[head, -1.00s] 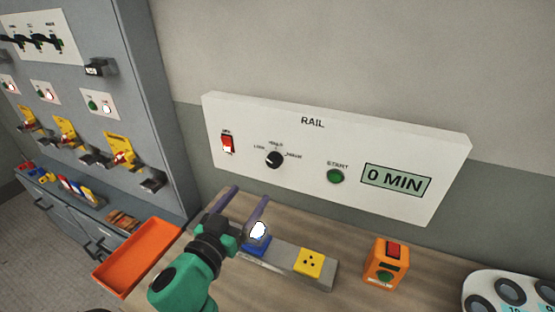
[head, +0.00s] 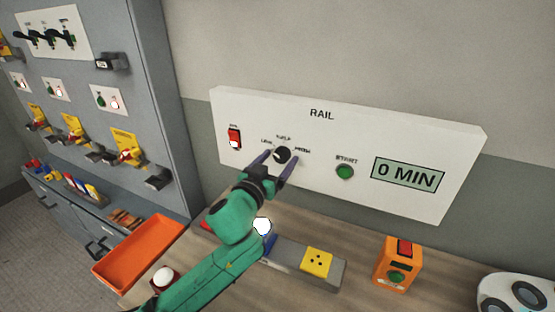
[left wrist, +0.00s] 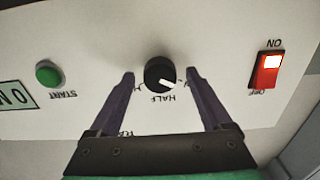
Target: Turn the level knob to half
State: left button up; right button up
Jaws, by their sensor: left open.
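The level knob (head: 282,155) is a round black dial with a white pointer on the white RAIL panel (head: 235,108). It also shows in the left wrist view (left wrist: 160,74), upside down. The pointer aims at the label on the knob's left in the head view, not at HALF above it. My left gripper (head: 277,159) is open, with its two purple fingers on either side of the knob. In the left wrist view the fingers (left wrist: 160,75) show a gap on both sides, so they do not grip it. My right gripper is not in view.
The panel also carries a red rocker switch (head: 234,138), a green START button (head: 344,172) and a "0 MIN" display (head: 407,175). Below are an orange tray (head: 130,262), a yellow socket (head: 316,262) and an orange button box (head: 397,264). A grey cabinet (head: 160,90) stands left.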

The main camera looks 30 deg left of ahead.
pick_arm(q)
jog(key=shift+s, duration=0.1)
grip_shut()
jog(key=shift+m, duration=0.3)
jog(key=m+p, duration=0.1)
jog(key=m, duration=0.4)
jog(key=shift+r+p, duration=0.1)
jog(key=shift+p, duration=0.25)
jog(key=m+p, duration=0.1)
jog(key=m, duration=0.5)
grip_release()
